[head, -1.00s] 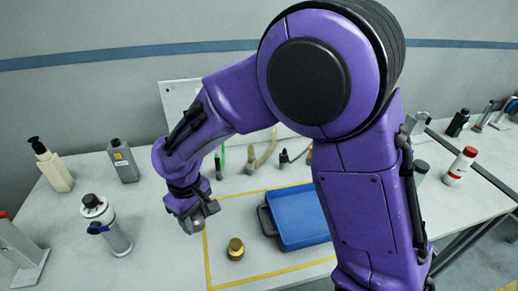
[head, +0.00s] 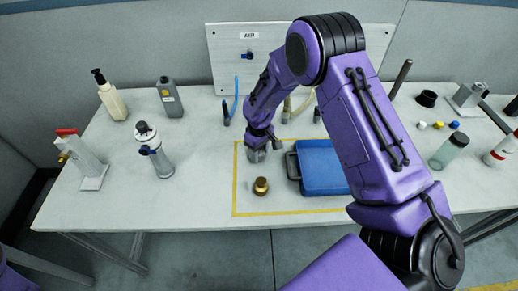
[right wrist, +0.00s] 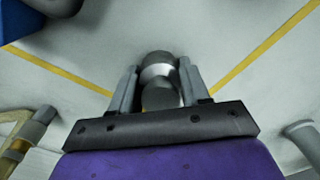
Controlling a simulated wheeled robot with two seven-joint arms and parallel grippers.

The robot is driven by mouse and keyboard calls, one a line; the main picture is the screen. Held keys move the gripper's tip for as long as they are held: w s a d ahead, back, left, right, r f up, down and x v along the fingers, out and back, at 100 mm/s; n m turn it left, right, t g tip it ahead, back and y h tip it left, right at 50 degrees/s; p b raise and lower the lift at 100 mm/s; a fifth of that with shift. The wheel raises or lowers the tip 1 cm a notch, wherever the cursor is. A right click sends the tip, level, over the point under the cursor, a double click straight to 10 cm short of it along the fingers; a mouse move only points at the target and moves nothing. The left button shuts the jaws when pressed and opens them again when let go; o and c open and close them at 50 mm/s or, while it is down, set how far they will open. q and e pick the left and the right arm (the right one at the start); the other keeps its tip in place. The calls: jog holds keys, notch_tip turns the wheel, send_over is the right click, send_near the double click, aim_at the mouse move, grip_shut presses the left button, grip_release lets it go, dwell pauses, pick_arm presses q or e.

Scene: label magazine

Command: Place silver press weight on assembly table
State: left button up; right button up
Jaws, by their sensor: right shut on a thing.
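The silver press weight (right wrist: 160,66) is a round grey metal piece between the two fingers of my right gripper (right wrist: 158,88) in the right wrist view. In the head view my right gripper (head: 258,149) is shut on the weight (head: 256,156), near the back left corner of the yellow outline on the assembly table (head: 200,205). The weight is low over the table; I cannot tell if it touches. The gripper partly hides it. My left gripper is not in view.
A brass weight (head: 261,186) stands in front of the gripper inside the outline. A blue tray (head: 322,170) is close on the right.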

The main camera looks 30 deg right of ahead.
jog(key=shift+w+f, duration=0.1)
jog(key=shift+w, duration=0.1)
jog(key=shift+s, duration=0.15)
jog(key=shift+s, duration=0.1)
jog(key=o, duration=1.2)
jog(key=shift+o, duration=0.7)
jog(key=shift+f, duration=0.1)
notch_tip(320, 180, up, 12)
jog(key=shift+r+b, duration=0.25)
jog(key=shift+b, duration=0.7)
